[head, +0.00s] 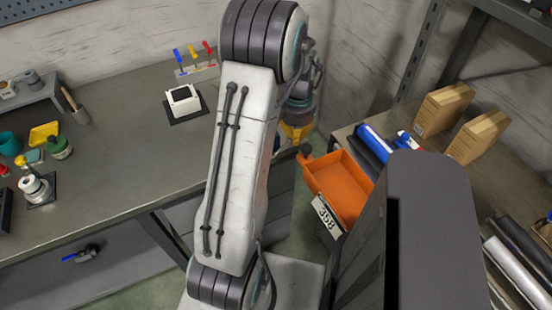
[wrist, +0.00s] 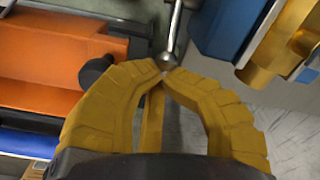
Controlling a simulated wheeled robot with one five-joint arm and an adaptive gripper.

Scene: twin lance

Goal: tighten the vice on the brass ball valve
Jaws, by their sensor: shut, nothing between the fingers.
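My gripper's yellow fingers (wrist: 164,73) show large in the wrist view, with their tips together and nothing between them. A steel bar with a ball end (wrist: 168,58), which looks like the vice handle, comes down to just beyond the fingertips. I cannot tell whether they touch. A blue body (wrist: 228,22), apparently the vice, is at the top right. A brass-coloured part (wrist: 281,48), apparently the ball valve, is beside it, cut off by the frame. In the head view my gripper (head: 297,131) is partly behind my arm, and I cannot make out the vice or valve.
An orange drawer (head: 338,184) stands out near my gripper; it also shows in the wrist view (wrist: 60,55) with a black knob (wrist: 97,72) close to the left finger. Cardboard boxes (head: 442,108) stand on the right bench. The left bench (head: 120,165) has open room.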

